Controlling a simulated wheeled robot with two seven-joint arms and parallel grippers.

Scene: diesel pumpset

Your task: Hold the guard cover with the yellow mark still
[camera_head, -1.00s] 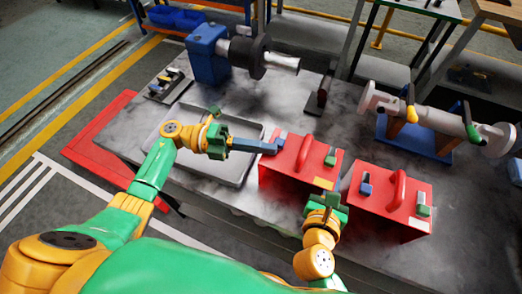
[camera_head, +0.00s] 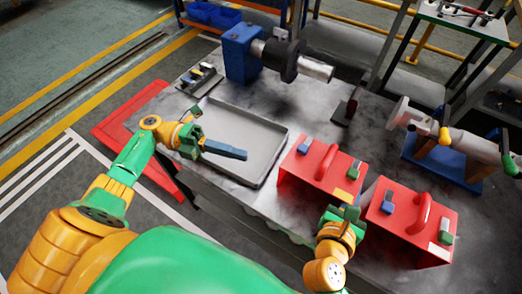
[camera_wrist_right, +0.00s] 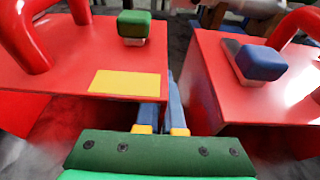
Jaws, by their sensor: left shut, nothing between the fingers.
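The guard cover with the yellow mark (camera_head: 308,164) is a red box with a handle, a blue block and a green block on top. It stands upright on the grey table. Its yellow mark (camera_wrist_right: 124,83) is at the front right corner of the top in the right wrist view. My right gripper (camera_wrist_right: 163,115) is at that corner, its narrow blue fingers either side of the right wall. The top edge hides part of the left finger, and the contact is hidden.
A second red cover (camera_head: 405,220) stands close on the right, with a narrow gap between; it also shows in the right wrist view (camera_wrist_right: 215,85). A grey tray (camera_head: 268,172) lies empty at left. A blue pump unit (camera_head: 242,52) and a pipe-like part (camera_head: 465,145) stand behind.

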